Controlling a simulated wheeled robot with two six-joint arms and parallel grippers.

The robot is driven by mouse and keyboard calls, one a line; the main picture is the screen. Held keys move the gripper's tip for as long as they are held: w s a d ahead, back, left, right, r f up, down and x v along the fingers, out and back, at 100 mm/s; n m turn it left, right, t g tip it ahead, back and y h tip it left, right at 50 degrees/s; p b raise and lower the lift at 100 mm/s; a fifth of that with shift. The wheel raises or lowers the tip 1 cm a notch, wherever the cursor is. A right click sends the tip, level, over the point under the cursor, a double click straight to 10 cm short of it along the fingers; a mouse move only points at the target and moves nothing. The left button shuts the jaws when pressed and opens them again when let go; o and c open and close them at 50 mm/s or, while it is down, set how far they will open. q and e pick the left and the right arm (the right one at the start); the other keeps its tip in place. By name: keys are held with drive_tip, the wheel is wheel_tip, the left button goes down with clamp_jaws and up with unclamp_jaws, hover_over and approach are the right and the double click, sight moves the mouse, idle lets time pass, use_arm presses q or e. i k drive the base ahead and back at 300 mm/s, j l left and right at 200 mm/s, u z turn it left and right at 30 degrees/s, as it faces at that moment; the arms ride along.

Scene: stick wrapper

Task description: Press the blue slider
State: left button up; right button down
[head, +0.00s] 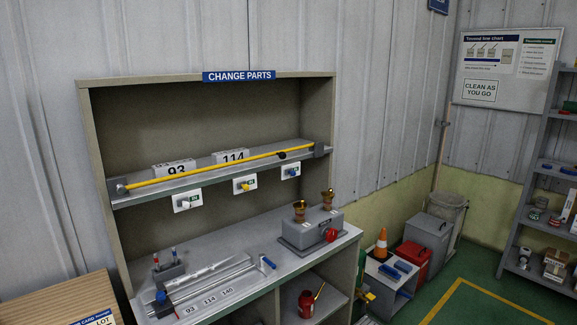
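A small white plate with a blue slider (293,171) sits on the front edge of the shelf, at its right end. To its left on the same edge are a plate with a yellow piece (244,187) and a plate with a white piece (186,204). On the bench below, a grey rail fixture (205,283) has a blue handle (267,262) at its right end and a blue knob (160,296) at its left end. Neither of my grippers is in view.
A yellow rod (220,166) runs along the shelf in front of blocks marked 93 (176,170) and 114 (234,156). A grey box with brass fittings (311,229) and a red knob (331,235) stands on the bench's right. Cabinet side walls bound the shelf.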

sight(287, 171)
drive_tip(key=i+l+u, duration=0.4)
drive_tip(key=i+l, duration=0.35)
drive_tip(key=i+u, duration=0.2)
drive_tip(key=i, duration=0.3)
